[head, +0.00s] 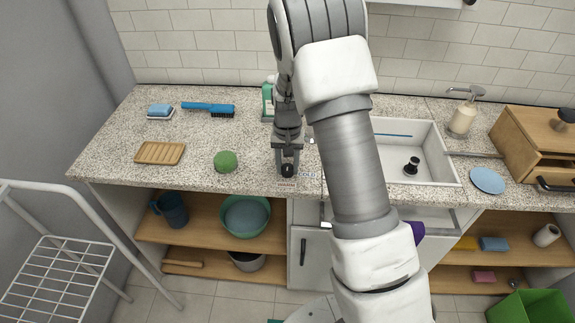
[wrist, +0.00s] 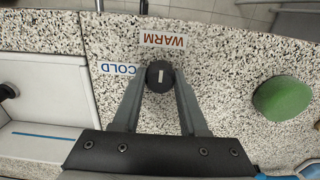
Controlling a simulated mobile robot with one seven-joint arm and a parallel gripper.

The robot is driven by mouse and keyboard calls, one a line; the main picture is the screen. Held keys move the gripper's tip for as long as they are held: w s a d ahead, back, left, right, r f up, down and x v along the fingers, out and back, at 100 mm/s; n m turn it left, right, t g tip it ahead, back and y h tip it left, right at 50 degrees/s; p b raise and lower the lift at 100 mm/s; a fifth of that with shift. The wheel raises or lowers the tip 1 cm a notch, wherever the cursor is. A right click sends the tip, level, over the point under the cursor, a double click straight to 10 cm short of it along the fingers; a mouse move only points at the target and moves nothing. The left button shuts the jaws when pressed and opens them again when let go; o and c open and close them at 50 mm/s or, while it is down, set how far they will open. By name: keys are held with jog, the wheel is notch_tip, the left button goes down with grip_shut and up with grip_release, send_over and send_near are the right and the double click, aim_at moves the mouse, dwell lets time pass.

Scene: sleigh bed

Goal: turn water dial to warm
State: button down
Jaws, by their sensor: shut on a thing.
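The water dial (wrist: 160,76) is a round black knob on the speckled counter, with a short white mark on its top. The mark runs nearly up and down in the wrist view, roughly in line with the WARM label (wrist: 163,40) above it. The COLD label (wrist: 118,69) lies to the dial's left. My gripper (wrist: 160,80) is shut on the dial, with one finger on each side. In the head view my gripper (head: 288,169) points down at the counter's front edge, just behind the WARM label (head: 287,184); the COLD label (head: 309,174) is to its right.
A green ball-like item (head: 225,161) sits left of my gripper, with a wooden soap dish (head: 160,153) farther left. A green bottle (head: 267,100) stands behind. The white sink (head: 437,173) is to the right, partly hidden by my arm.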

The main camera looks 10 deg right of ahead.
aim_at(288, 167)
dwell(0.5)
jog(key=shift+c, duration=2.2)
grip_release()
notch_tip(288, 167, up, 18)
jog(key=p, duration=0.1)
jog(key=shift+f, duration=0.25)
